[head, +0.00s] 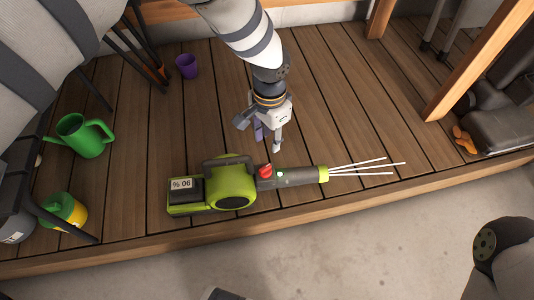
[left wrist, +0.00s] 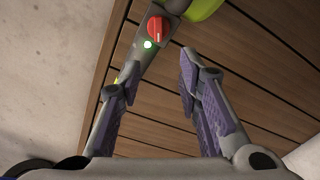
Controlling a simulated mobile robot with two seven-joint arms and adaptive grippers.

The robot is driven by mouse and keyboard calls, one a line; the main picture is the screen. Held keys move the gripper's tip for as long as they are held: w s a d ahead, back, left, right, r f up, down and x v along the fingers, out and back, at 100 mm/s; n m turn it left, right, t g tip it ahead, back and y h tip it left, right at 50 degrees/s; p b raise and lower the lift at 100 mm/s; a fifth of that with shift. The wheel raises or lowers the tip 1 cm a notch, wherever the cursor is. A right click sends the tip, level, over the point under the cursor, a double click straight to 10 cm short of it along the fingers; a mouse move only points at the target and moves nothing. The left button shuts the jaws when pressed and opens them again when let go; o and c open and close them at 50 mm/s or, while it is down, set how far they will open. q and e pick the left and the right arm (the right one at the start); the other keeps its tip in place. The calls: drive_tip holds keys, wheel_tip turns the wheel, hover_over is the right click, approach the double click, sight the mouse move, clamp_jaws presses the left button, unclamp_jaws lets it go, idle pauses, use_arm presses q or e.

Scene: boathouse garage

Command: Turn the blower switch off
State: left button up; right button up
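A green and grey blower (head: 232,186) lies on the wooden deck. White streaks come out of its nozzle at the right, and its rear label reads "90 %". A red switch knob (head: 266,170) sits on top of its grey barrel, beside a lit green light (head: 280,174). My left gripper (head: 266,142) hangs just behind the barrel, apart from the knob. In the left wrist view the knob (left wrist: 158,28) and the light (left wrist: 148,44) lie beyond the spread, empty fingers (left wrist: 160,78).
A green watering can (head: 82,136), a yellow-green container (head: 64,212) and a purple cup (head: 187,66) stand to the left. A wooden post (head: 472,65) rises at the right. The deck's front edge drops to a concrete floor (head: 340,250).

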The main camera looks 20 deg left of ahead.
sight(269, 165)
use_arm(q)
wheel_tip(269, 165, down, 12)
drive_tip(key=b, duration=0.4)
drive_tip(key=shift+s+d, duration=0.1)
use_arm(e)
drive_tip(key=f, duration=0.1)
drive_tip(key=s+f, duration=0.1)
drive_tip(key=f, duration=0.1)
drive_tip(key=shift+s+d+f+g, duration=0.1)
drive_tip(key=shift+s+f+g, duration=0.1)
drive_tip(key=shift+f+g, duration=0.1)
use_arm(q)
clamp_jaws()
